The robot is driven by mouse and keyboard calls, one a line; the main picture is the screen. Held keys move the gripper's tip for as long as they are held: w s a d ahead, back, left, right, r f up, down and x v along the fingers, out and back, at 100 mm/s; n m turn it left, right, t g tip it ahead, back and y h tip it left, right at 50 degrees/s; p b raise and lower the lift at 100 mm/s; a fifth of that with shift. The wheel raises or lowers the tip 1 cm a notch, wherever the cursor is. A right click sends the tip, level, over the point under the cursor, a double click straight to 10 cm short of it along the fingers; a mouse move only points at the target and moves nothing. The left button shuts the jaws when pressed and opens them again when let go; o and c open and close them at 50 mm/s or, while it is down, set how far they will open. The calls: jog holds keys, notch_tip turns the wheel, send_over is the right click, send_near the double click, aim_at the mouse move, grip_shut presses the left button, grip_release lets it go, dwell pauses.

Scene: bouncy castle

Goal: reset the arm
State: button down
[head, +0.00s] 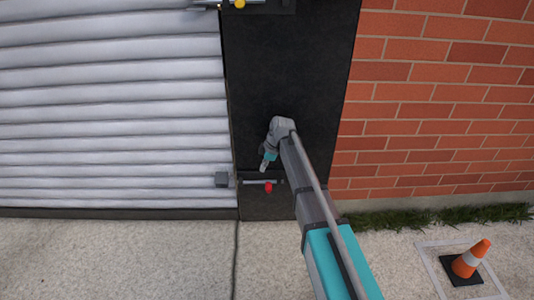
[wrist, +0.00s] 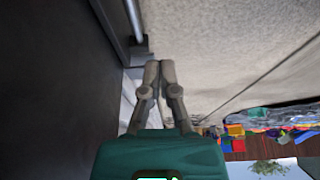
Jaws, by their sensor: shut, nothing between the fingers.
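My gripper (head: 263,167) shows small in the head view, in front of the dark panel, at the end of my outstretched arm. It is just above a latch bar with a red knob (head: 268,187); I cannot tell the exact gap between them. In the wrist view my gripper (wrist: 160,68) has its two grey fingers together at the tips, with nothing held.
A white slatted shutter (head: 110,100) is left of the dark panel (head: 290,70), with a brick wall (head: 440,100) to the right. A yellow knob (head: 239,4) is at the top. An orange cone (head: 470,259) stands lower right. Pavement (head: 120,260) in front is clear.

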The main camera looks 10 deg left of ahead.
jog(key=s+d+r+m+h+p, duration=0.1)
jog(key=s+d+r+m+p, duration=0.25)
jog(key=s+d+m, duration=0.4)
jog(key=s+d+r+m+h+p, duration=0.25)
jog(key=s+d+m+p, duration=0.2)
jog(key=s+d, duration=0.45)
jog(key=s+d+r+m+h+p, duration=0.1)
jog(key=s+d+r+m+p, duration=0.25)
jog(key=s+d+m, duration=0.5)
notch_tip(320, 180, up, 38)
jog(key=w+d+n+p, duration=0.1)
jog(key=p, duration=3.6)
jog(key=shift+w+d+f, duration=0.15)
jog(key=shift+w+d, duration=0.1)
jog(key=shift+d, duration=0.05)
jog(key=shift+y, duration=0.25)
